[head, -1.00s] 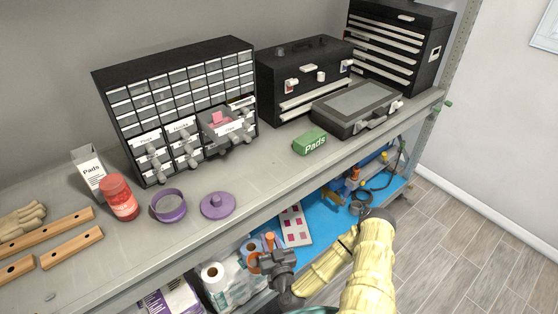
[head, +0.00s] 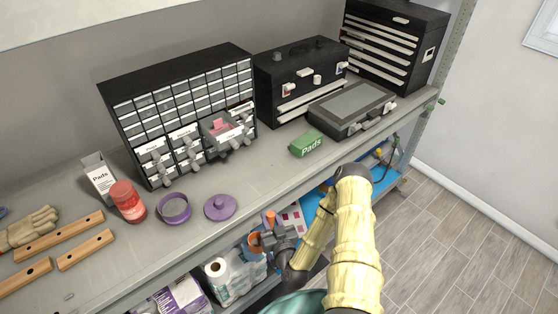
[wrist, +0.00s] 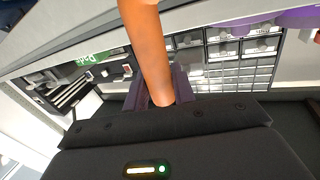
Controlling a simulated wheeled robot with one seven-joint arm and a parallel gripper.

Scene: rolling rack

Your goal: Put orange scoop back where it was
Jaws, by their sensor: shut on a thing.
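The orange scoop (head: 255,241) is in my gripper (head: 266,238), in front of the rack just below the edge of the grey worktop. In the wrist view its smooth orange handle (wrist: 150,50) runs up between my gripper's dark purple fingers (wrist: 160,92), which are shut on it. The scoop's cup end lies outside the wrist view. My gripper hides part of the scoop in the head view.
Paper rolls (head: 217,267) and a blue mat (head: 385,182) are below.

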